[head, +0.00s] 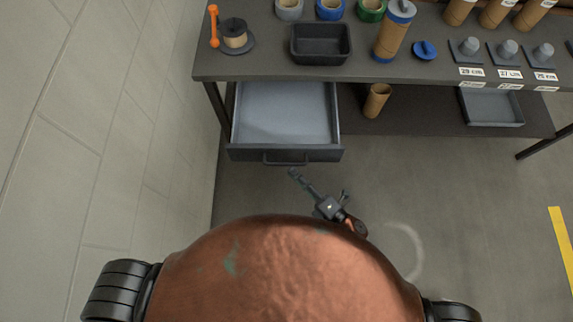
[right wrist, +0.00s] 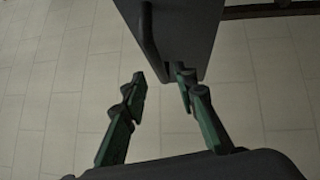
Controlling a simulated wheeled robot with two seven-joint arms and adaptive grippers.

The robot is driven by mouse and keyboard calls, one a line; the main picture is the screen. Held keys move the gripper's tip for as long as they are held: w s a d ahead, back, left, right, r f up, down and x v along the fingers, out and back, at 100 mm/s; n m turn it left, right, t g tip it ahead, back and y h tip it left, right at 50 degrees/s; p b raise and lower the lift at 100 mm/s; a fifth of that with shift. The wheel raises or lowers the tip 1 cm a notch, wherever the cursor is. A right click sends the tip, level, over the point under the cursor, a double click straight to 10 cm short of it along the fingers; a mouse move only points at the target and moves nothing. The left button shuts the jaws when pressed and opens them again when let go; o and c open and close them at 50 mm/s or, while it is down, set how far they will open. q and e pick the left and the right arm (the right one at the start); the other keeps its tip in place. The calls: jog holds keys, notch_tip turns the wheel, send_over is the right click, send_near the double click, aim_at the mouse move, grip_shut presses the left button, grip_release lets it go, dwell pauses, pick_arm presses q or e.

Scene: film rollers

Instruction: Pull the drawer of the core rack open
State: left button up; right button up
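The drawer (head: 285,115) of the core rack stands pulled out below the left part of the rack's top (head: 420,72). Its grey inside shows and looks empty. Its dark front carries a bar handle (head: 290,160), which also shows in the right wrist view (right wrist: 149,38). My right gripper (head: 293,174) is just in front of the drawer front, near the handle. In the right wrist view its two green-sided fingers (right wrist: 161,80) are spread apart, with their tips close to the drawer front; I see nothing gripped between them. My left gripper is not in view.
On the top stand a black tray (head: 320,44), an orange tool (head: 214,27), a spool (head: 235,34), tape rolls and a capped tube (head: 394,32). The lower shelf holds a short tube (head: 377,101) and a grey tray (head: 490,107). A wall is at left; floor right of the drawer is clear.

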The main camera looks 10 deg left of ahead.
jog(key=v, duration=0.6)
jog(key=shift+d, duration=0.1)
dwell(0.3)
